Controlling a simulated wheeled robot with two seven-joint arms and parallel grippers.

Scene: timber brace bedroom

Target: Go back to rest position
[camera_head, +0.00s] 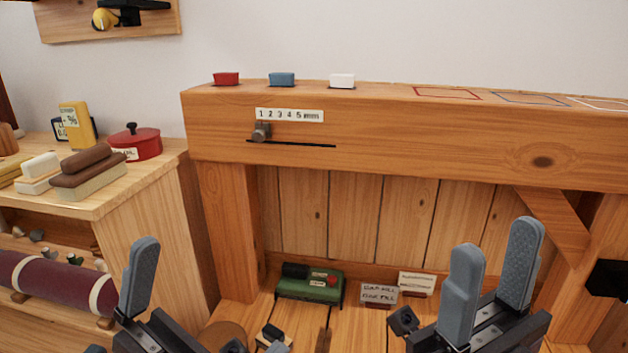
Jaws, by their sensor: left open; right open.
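My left gripper (185,300) is at the bottom left, in front of the wooden side cabinet. One of its grey fingers stands upright; the rest is partly cut off by the lower edge. My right gripper (492,285) is at the bottom right, in front of the wooden brace frame. Its two grey fingers point up with a gap between them and nothing in it. Both grippers are open and empty, apart from the objects behind them.
A thick timber beam (400,128) crosses the view, with red (226,78), blue (281,79) and white (342,80) blocks on top. A slider (261,132) sits left under its scale. Below are a green box (310,285) and small signs (379,294). A red pot (136,142) stands left.

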